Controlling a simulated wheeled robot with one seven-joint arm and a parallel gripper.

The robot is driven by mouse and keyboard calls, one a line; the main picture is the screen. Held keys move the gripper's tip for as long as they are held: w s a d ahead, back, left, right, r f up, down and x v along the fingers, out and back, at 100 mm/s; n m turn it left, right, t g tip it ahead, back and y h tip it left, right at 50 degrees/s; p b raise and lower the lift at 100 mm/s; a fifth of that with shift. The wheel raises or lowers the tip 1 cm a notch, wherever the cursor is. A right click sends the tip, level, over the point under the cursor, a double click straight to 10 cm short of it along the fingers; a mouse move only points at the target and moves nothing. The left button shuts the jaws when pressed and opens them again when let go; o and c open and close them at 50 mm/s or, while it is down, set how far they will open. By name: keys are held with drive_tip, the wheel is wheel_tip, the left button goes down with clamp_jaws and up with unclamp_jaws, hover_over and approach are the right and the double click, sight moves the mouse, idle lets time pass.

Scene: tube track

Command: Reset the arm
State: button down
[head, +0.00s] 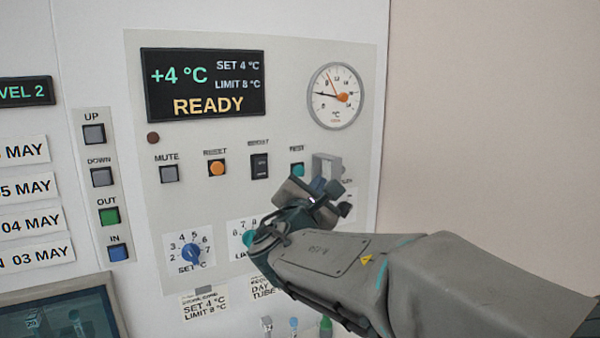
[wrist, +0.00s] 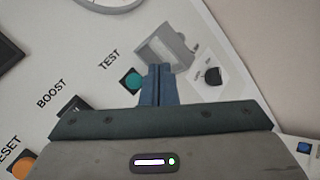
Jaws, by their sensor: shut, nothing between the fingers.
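My gripper (head: 322,192) is in front of the lower right part of the control panel (head: 210,130) in the head view, with my arm reaching in from the lower right. In the wrist view my gripper (wrist: 159,70) has its two blue-grey fingers pressed together, with nothing between them. The fingertips appear just right of the teal TEST button (wrist: 132,80) and below a grey bracket (wrist: 165,48). I cannot tell whether they touch the panel. The TEST button also shows in the head view (head: 297,170).
The display (head: 204,85) reads +4 °C and READY. An orange RESET button (head: 217,168), a BOOST switch (head: 260,166) and a round gauge (head: 336,96) are nearby. A blue dial (head: 191,253) is lower left. Tubes (head: 294,325) stand below my arm. A bare wall (head: 490,120) lies right.

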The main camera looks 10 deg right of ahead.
drive_tip(key=s+d+f+m+g, duration=1)
drive_tip(key=s+f+m, duration=0.2)
drive_tip(key=f, duration=0.2)
drive_tip(key=s+a+f+m+g+y, duration=0.4)
drive_tip(key=s+a+f+m+y, duration=0.4)
drive_tip(key=s+f+m, duration=0.3)
drive_tip(key=s+a+f, duration=0.1)
drive_tip(key=s, duration=0.1)
drive_tip(key=shift+s+a+y, duration=0.3)
drive_tip(key=shift+s+y, duration=0.1)
drive_tip(key=shift+f, duration=0.1)
